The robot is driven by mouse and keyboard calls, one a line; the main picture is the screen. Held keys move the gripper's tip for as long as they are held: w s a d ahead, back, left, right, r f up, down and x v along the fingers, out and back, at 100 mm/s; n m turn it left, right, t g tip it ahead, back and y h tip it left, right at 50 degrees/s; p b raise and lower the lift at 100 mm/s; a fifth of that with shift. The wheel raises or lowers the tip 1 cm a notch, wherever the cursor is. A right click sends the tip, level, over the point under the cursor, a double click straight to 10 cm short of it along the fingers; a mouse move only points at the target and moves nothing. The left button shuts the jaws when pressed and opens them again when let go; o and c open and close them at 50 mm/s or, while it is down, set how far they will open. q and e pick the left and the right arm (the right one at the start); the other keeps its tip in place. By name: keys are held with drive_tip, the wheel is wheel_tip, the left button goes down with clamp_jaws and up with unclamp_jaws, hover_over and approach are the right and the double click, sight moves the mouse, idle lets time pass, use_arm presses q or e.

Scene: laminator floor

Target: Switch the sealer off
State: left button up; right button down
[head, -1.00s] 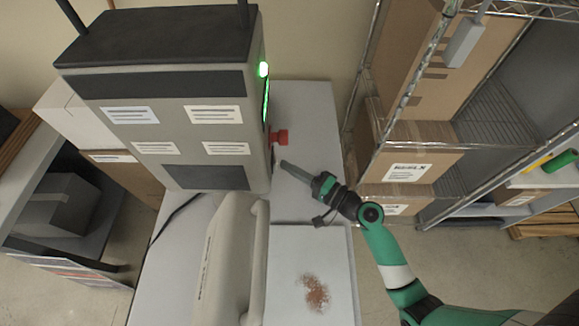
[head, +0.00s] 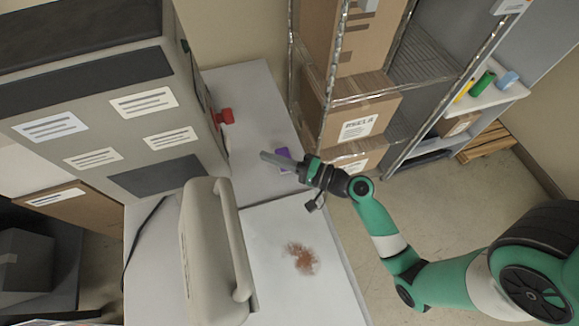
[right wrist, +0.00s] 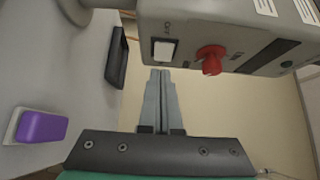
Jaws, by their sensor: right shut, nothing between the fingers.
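The sealer (head: 95,105), a large grey machine with a dark top and white labels, stands on the table at the left in the head view. A red knob (head: 222,117) sticks out of its right side. The right wrist view shows this red knob (right wrist: 210,58) and a white rocker switch (right wrist: 163,49) beside it, with small lettering. My right gripper (head: 264,156) is shut and empty, right of the knob in the head view. In the right wrist view its fingertips (right wrist: 160,73) lie just below the switch; contact cannot be told. The indicator (head: 185,46) looks dark. My left gripper is out of view.
A beige handled unit (head: 205,255) stands in front of the sealer. A white sheet (head: 300,230) with brown specks lies beside it. A purple block (head: 284,156) is close to my right gripper. A wire rack with cardboard boxes (head: 352,112) stands at the back right.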

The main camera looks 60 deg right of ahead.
drive_tip(key=s, duration=0.3)
drive_tip(key=s+a, duration=0.1)
drive_tip(key=s, duration=0.1)
drive_tip(key=shift+s+b, duration=0.15)
drive_tip(key=shift+b, duration=0.25)
drive_tip(key=shift+d, duration=0.1)
